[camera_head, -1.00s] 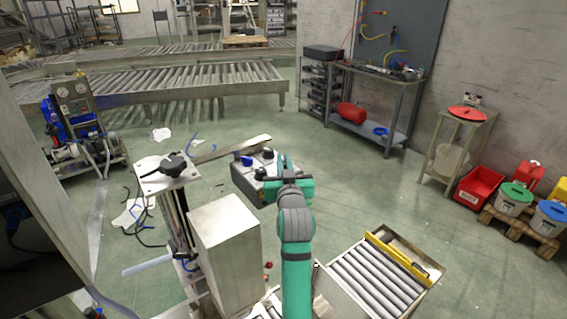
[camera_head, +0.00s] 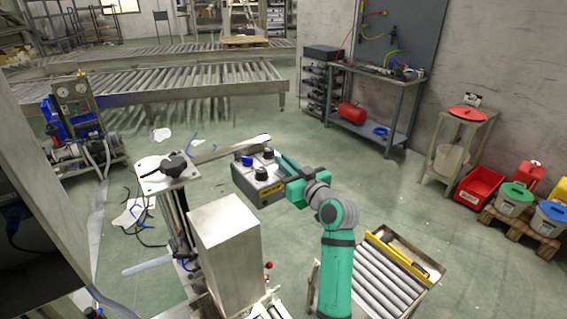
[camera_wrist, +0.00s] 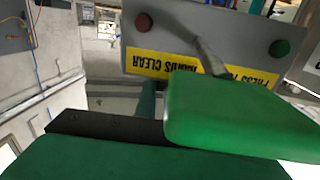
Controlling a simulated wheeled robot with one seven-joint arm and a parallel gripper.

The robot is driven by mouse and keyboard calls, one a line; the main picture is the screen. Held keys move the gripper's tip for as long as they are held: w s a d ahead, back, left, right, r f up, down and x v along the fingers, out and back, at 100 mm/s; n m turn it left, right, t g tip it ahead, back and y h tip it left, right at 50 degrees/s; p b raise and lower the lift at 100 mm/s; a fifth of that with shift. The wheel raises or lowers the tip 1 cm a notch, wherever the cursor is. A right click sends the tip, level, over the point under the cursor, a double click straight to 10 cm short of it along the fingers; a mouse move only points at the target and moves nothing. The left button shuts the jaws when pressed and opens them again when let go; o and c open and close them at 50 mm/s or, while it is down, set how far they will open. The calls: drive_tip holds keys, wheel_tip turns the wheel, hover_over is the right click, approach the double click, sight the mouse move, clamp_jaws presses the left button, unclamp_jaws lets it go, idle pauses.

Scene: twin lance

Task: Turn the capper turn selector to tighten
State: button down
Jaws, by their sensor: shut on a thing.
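A grey control box (camera_head: 258,191) stands left of my gripper (camera_head: 290,168) in the head view, with a blue knob (camera_head: 247,161) and two black knobs on top. A bent grey lever (camera_wrist: 209,54) between the buttons runs behind a green finger of my gripper. My gripper is shut, apparently on this lever; the grip is hidden. I cannot read any selector marking.
A metal post with a black handwheel (camera_head: 174,166) and a steel box column (camera_head: 225,245) stand to the left. A roller tray (camera_head: 375,280) with a yellow bar lies at lower right. Open floor extends behind the control box.

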drive_tip(key=n+g+y, duration=0.6)
drive_tip(key=shift+w+d+g+y, duration=0.1)
drive_tip(key=shift+w+g+y, duration=0.05)
drive_tip(key=shift+g+y, duration=0.15)
drive_tip(key=shift+n+g+y, duration=0.4)
drive_tip(key=shift+n+g, duration=0.1)
drive_tip(key=shift+g, duration=0.2)
drive_tip(key=shift+f+g, duration=0.1)
drive_tip(key=shift+g, duration=0.2)
drive_tip(key=c, duration=1.9)
unclamp_jaws()
drive_tip(key=shift+o, duration=0.2)
drive_tip(key=v, duration=1.1)
